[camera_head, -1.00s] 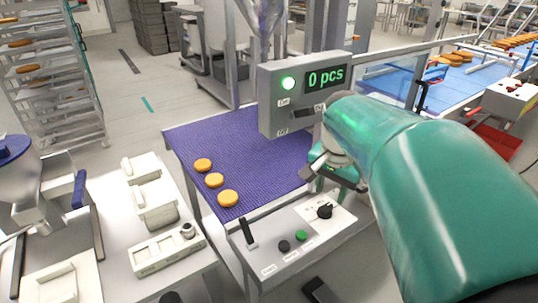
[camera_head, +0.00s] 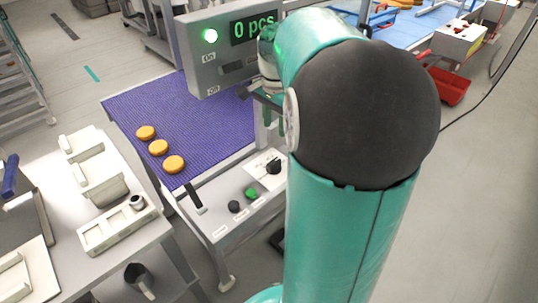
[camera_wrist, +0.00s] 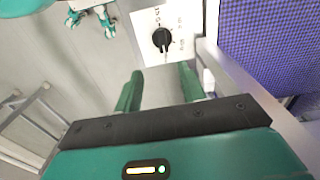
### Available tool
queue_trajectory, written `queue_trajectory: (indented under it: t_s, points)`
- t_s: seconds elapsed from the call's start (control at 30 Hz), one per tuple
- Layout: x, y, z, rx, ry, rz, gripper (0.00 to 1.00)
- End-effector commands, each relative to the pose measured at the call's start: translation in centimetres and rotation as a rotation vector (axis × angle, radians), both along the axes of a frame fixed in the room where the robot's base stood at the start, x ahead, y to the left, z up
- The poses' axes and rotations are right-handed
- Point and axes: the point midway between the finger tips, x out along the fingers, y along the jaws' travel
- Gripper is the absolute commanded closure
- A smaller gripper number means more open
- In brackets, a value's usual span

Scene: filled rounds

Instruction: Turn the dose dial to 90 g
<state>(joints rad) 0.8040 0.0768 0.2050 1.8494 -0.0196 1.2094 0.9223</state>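The dose dial (camera_head: 273,166) is a black knob on a white plate with small markings, at the right end of the machine's control panel (camera_head: 215,221). It also shows in the wrist view (camera_wrist: 161,38), near the top centre; its markings are too small to read. My gripper (camera_wrist: 157,76) is open and empty, with its two green fingers apart and pointing toward the dial. The dial lies beyond the fingertips, and nothing touches it. In the head view my gripper is mostly hidden behind my arm, above the panel.
A green button (camera_head: 251,193), a black knob (camera_head: 234,207) and a black lever (camera_head: 194,196) share the panel. A grey display box (camera_head: 207,75) reading "0 pcs" stands close behind my arm. Several orange rounds lie on the purple belt (camera_head: 200,120). A side table (camera_head: 120,250) stands left.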

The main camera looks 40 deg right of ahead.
Motion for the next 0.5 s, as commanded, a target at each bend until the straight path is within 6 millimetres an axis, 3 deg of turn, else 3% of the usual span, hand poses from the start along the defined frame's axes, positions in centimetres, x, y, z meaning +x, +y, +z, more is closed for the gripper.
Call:
queue_trajectory:
  t_s: [0.33,0.5]
  points:
    - [-0.2,-0.8,-0.3,0.007,0.005,-0.032,0.60]
    - [-0.2,-0.8,-1.7,0.008,0.006,-0.032,0.60]
